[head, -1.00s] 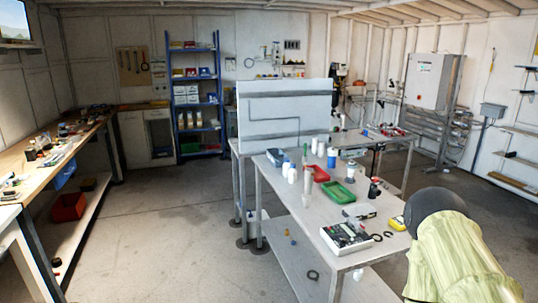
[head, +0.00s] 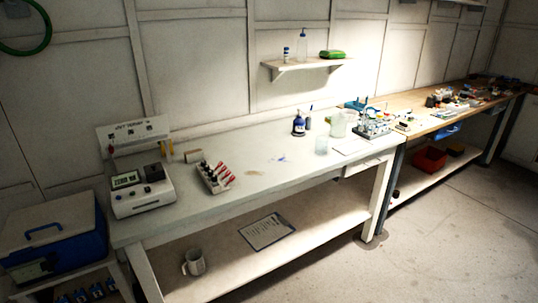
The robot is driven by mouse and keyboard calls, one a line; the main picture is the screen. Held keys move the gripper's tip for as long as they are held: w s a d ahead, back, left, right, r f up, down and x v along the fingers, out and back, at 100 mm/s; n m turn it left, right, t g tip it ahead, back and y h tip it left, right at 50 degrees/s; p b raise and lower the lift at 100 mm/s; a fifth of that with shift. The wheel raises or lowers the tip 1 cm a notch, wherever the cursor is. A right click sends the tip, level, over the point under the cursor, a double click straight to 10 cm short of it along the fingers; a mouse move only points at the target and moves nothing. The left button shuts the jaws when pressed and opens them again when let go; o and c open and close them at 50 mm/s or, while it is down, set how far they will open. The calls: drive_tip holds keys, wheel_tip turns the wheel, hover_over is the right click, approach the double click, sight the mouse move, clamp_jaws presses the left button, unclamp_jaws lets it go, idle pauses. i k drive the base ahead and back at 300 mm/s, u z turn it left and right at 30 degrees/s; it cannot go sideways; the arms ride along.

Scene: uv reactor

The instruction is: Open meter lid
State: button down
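A white benchtop meter (head: 143,197) with a small greenish display (head: 126,180) and dark buttons stands at the left end of the white bench. A dark round part (head: 154,172) sits on its top, right of the display; I cannot tell for sure whether this is the lid or whether it is shut. A pale panel with printed text (head: 133,132) stands upright behind the meter; I cannot tell whether it is joined to it. My gripper is not in view.
A white rack of red-capped vials (head: 217,177) stands right of the meter. A blue bottle (head: 298,125) and beakers are farther along the white bench (head: 270,184). A blue-and-white cooler box (head: 55,235) stands left. Floor is clear at lower right (head: 440,235).

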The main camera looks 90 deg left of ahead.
sight(154, 173)
drive_tip(key=u, duration=3.85)
drive_tip(key=k, duration=0.5)
drive_tip(key=u, duration=0.65)
drive_tip(key=i, duration=0.75)
drive_tip(key=z, duration=0.7)
